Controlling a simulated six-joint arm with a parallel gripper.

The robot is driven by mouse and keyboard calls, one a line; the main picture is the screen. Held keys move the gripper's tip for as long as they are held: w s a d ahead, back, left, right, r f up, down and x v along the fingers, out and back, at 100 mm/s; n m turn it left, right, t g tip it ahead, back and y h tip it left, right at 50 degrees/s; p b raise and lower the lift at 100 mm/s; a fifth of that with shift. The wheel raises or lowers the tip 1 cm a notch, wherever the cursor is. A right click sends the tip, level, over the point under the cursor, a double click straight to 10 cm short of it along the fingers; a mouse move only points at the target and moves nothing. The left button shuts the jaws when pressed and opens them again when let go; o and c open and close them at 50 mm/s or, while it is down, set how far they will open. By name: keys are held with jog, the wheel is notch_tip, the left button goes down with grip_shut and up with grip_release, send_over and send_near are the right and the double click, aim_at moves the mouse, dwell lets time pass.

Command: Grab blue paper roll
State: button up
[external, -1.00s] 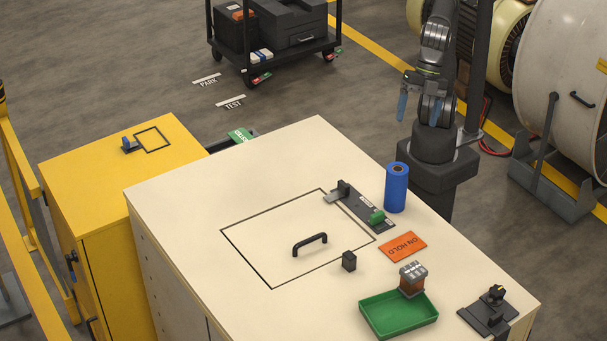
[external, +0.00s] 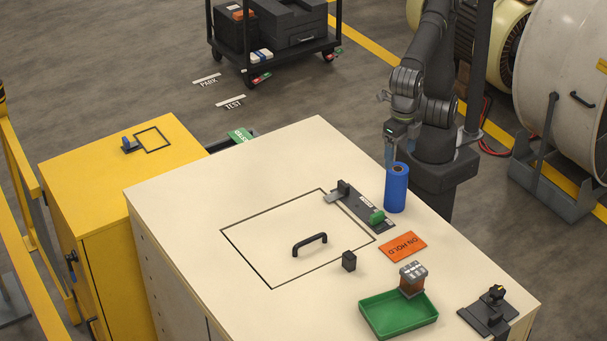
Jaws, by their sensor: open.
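The blue paper roll (external: 396,189) stands upright on the cream cabinet top (external: 200,215), near its back right edge.
A dark latch plate with a green knob (external: 377,217) lies left of the roll. An orange ON HOLD card (external: 403,246) lies in front.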

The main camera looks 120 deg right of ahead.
aim_at(398, 169)
notch_tip(398, 169, down, 9)
jog(key=shift+w+d+r, duration=0.1)
jog(key=shift+r, duration=0.1)
jog(key=c, duration=1.1)
jog(key=shift+r, duration=0.1)
jog(key=shift+c, duration=0.2)
